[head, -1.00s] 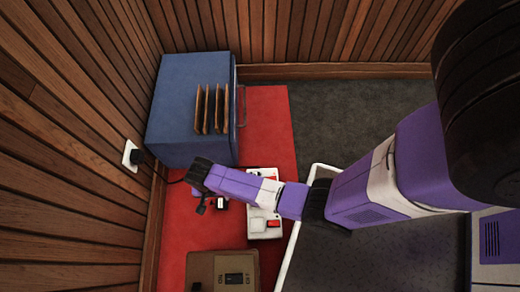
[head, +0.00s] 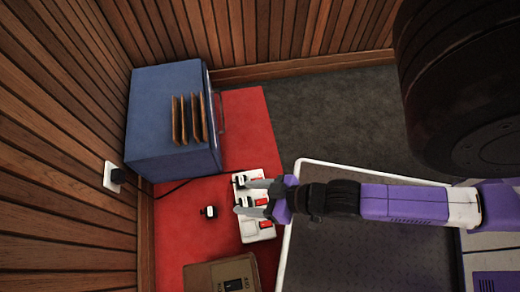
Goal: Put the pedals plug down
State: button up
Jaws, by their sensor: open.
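A small black-and-white plug (head: 208,211) lies on the red mat (head: 190,235), left of the white power strip; I cannot read a label on it. My gripper (head: 241,197) is open, its two fingers pointing left over the power strip (head: 268,233). Nothing shows held between the fingers, and the plug on the mat is apart from them, just beyond their tips. The strip has several red switches, and a dark plug (head: 241,181) shows at its upper left end. The fingers hide parts of the strip.
A blue cabinet (head: 150,115) with several thin brown pieces on top stands at the back left. A black plug sits in the wall socket (head: 110,177). A brown box with an ON/OFF switch (head: 205,277) is at the front.

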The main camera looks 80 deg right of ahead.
jog(key=s+r+n+t, duration=0.1)
jog(key=r, duration=0.7)
jog(key=s+a+r+n+t, duration=0.1)
jog(key=s+r+t, duration=0.1)
jog(key=r, duration=0.7)
jog(key=shift+a+n+t, duration=0.15)
jog(key=shift+n+t, duration=0.15)
jog(key=shift+n, duration=0.1)
jog(key=shift+r, duration=0.1)
notch_tip(320, 180, up, 33)
jog(key=p, duration=3.3)
